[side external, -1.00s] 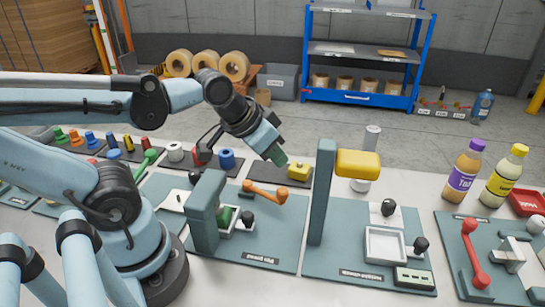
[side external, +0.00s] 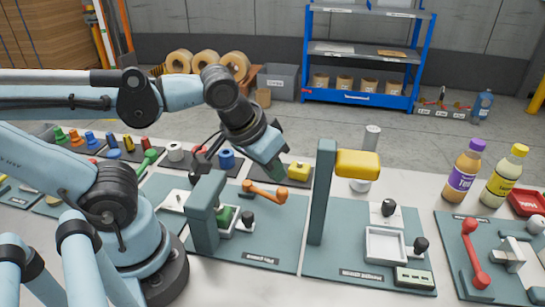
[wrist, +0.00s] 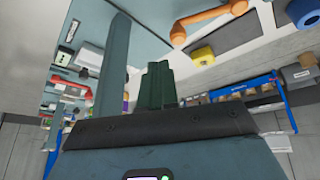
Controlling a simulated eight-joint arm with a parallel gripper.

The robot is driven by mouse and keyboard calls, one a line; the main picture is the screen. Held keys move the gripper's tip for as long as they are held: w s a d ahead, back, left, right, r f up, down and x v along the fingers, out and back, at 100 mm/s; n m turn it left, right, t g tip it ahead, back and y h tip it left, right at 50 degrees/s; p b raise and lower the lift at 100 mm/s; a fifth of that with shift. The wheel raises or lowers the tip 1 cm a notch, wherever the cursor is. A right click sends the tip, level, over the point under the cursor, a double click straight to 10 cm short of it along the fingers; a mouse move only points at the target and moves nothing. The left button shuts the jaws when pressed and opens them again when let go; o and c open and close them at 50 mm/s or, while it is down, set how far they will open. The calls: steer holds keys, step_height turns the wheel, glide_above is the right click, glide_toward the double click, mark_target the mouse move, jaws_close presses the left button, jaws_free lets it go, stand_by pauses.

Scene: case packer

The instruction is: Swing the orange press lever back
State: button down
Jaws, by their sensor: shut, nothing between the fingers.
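The orange press lever (side external: 264,195) lies across the teal press plate (side external: 266,242), with a round knob at its right end. It also shows at the top of the wrist view (wrist: 212,20). My gripper (side external: 277,175) is shut and empty, just above and behind the lever, near its right end. In the side view I cannot tell whether it touches the lever. In the wrist view my green fingers (wrist: 157,86) are together and apart from the lever. A teal press post (side external: 207,212) stands at the left of the plate, with a green part (side external: 225,216) beside it.
A tall teal post with a yellow head (side external: 358,164) stands right of the lever. A yellow block (side external: 299,171) and a blue ring (side external: 226,159) sit behind. Two bottles (side external: 466,172) and a red lever (side external: 470,252) stand farther right.

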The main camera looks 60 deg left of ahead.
steer(key=s+d+r+n+g+y, duration=0.2)
steer(key=s+n, duration=0.2)
steer(key=s, duration=0.1)
steer(key=shift+d+r, duration=0.15)
steer(key=shift+d, duration=0.15)
steer(key=shift+x, duration=5.05)
steer(key=shift+w+a, duration=0.5)
steer(key=shift+w, duration=0.35)
steer(key=shift+w+a, duration=0.5)
steer(key=shift+w, duration=0.35)
steer(key=shift+w, duration=0.1)
